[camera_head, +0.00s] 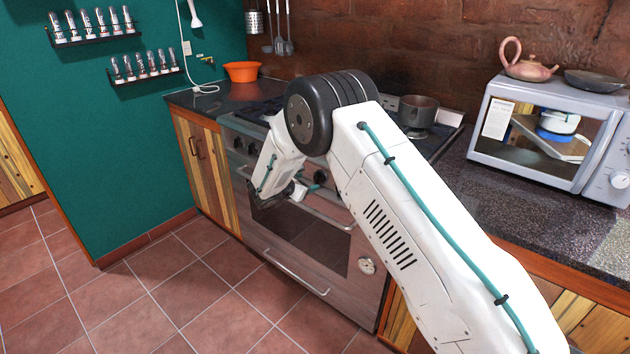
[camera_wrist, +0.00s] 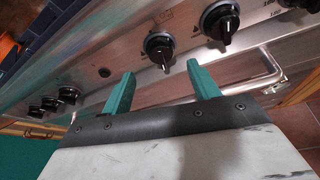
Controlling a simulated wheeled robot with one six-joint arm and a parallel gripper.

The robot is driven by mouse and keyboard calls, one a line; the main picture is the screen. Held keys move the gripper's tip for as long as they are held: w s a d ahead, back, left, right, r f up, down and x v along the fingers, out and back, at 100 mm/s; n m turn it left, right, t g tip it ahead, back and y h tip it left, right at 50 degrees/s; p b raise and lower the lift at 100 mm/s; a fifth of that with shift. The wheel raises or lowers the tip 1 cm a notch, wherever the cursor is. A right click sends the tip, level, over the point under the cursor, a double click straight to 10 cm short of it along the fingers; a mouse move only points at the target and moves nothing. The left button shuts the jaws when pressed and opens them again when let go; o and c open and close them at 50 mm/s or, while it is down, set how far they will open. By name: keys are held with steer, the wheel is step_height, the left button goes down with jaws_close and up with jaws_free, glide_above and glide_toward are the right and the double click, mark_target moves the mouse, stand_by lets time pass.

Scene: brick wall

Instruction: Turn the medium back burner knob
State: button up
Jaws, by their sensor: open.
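The stove front panel (camera_wrist: 120,55) carries several dark round knobs. One knob (camera_wrist: 160,48) sits just beyond and between the fingertips of my gripper (camera_wrist: 161,68) in the wrist view. A second knob (camera_wrist: 220,20) is up and to the right, outside the fingers. A group of smaller knobs (camera_wrist: 68,95) is at the left. I cannot tell from the markings which knob is the medium back burner's. My gripper is open, its two teal fingers apart and nothing held. In the head view, my arm hides most of the stove panel (camera_head: 320,177) and part of the gripper.
A dark pot (camera_head: 418,110) stands on the stove top. The oven door handle (camera_head: 325,212) runs below the knobs. A microwave (camera_head: 545,135) is on the right counter, with a teapot (camera_head: 526,65) on it. An orange bowl (camera_head: 242,71) is at the back left. The tiled floor is clear.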

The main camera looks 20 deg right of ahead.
mark_target(316, 179)
steer(key=x, duration=0.6)
steer(key=shift+w+d+f, duration=0.1)
steer(key=shift+w+d, duration=0.05)
steer(key=shift+d, duration=0.05)
steer(key=c, duration=1)
